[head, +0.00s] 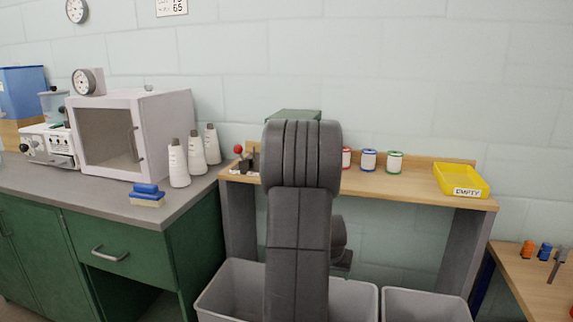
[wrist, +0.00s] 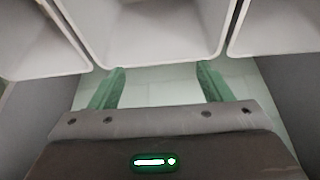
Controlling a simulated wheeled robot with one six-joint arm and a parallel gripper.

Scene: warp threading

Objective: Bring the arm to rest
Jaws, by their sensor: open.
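My arm stands upright in the middle of the head view and covers part of the wooden bench there. My gripper is hidden behind the arm in the head view. In the wrist view my gripper (wrist: 160,85) is open, with its two green fingers wide apart and nothing between them. Beyond the fingertips are the pale floor and the grey bins (wrist: 150,55). I cannot tell whether the fingertips touch the bin.
A wooden bench (head: 420,187) carries several thread spools and a yellow tray (head: 461,181) marked EMPTY. Grey bins (head: 425,305) stand under it.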

